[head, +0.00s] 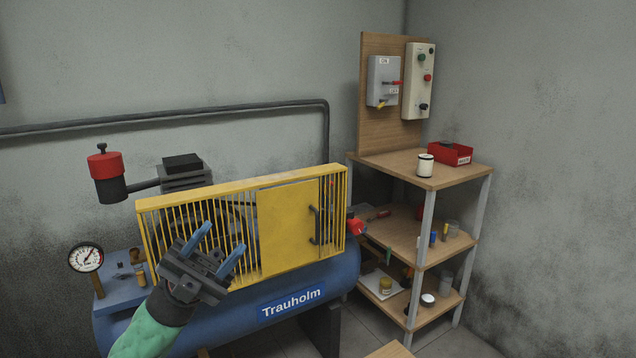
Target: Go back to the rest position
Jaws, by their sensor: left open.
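My left gripper (216,249) has two blue fingers and a dark body on a green arm. It is open and empty, with a visible gap between the fingers. It is in front of the left part of the yellow barred guard (287,228) on the compressor; I cannot tell how close it is. The blue compressor tank (345,273), labelled Trauholm, lies below the guard. My right gripper does not show in the head view.
A round gauge (86,257) stands at the tank's left end. A black-and-red cylinder (109,178) rises behind it. A wooden shelf unit (457,178) stands right, carrying a white cup (425,165) and a red bin (450,153). A switch panel (375,130) rises behind.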

